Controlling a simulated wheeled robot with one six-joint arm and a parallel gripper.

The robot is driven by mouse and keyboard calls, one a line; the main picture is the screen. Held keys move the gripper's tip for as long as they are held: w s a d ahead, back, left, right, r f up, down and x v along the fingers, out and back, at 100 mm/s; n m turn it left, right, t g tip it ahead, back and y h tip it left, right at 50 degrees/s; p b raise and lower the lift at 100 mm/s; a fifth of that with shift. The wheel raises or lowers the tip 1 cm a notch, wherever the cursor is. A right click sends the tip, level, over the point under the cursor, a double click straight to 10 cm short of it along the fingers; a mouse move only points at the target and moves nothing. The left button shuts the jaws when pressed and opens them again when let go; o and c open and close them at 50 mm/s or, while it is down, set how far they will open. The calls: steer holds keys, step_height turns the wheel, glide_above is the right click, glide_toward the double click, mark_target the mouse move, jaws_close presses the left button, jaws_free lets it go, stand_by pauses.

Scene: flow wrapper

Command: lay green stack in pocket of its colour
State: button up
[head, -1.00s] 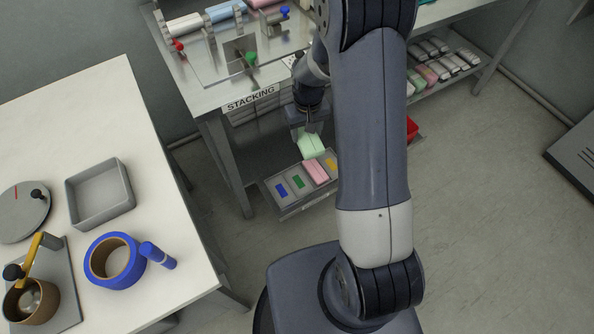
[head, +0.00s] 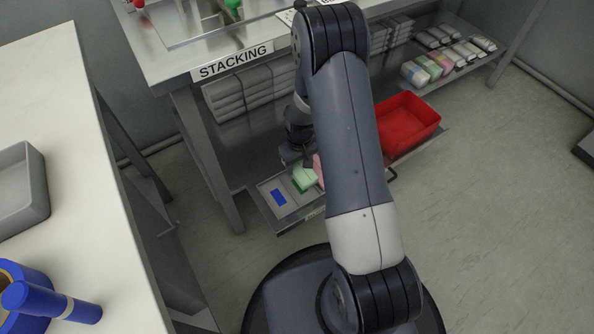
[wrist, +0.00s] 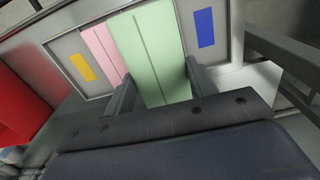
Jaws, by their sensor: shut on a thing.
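My gripper (wrist: 160,90) is shut on the pale green stack (wrist: 150,45), one finger along each side. In the head view the green stack (head: 305,180) is at the pocket tray (head: 263,196), between the blue mark (head: 278,197) and the pink stack (head: 319,170). It hides the green mark. I cannot tell whether it touches the pocket floor. In the wrist view the pink stack (wrist: 101,46) lies left of it and is partly covered. The yellow mark (wrist: 82,67) is further left, and the blue mark (wrist: 205,28) is to the right.
A red bin (head: 408,122) stands right of the tray on the low shelf. The steel bench with the STACKING sign (head: 232,62) is above. Wrapped packs (head: 440,62) lie on a shelf at right. A white table (head: 60,120) is at left.

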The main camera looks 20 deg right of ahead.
steer(key=shift+w+f+b, duration=0.15)
steer(key=shift+f+b, duration=0.05)
steer(key=shift+f, duration=0.45)
steer(key=shift+w+f+b, duration=0.15)
steer(key=shift+f+b, duration=0.05)
steer(key=shift+f, duration=0.4)
steer(key=shift+f+b, duration=2.25)
steer(key=shift+f, duration=0.95)
steer(key=shift+f, duration=0.2)
steer(key=o, duration=1)
steer(key=shift+o, duration=0.2)
steer(key=shift+r, duration=0.1)
step_height(320, 180, up, 11)
steer(key=p, duration=0.4)
steer(key=shift+f, duration=0.25)
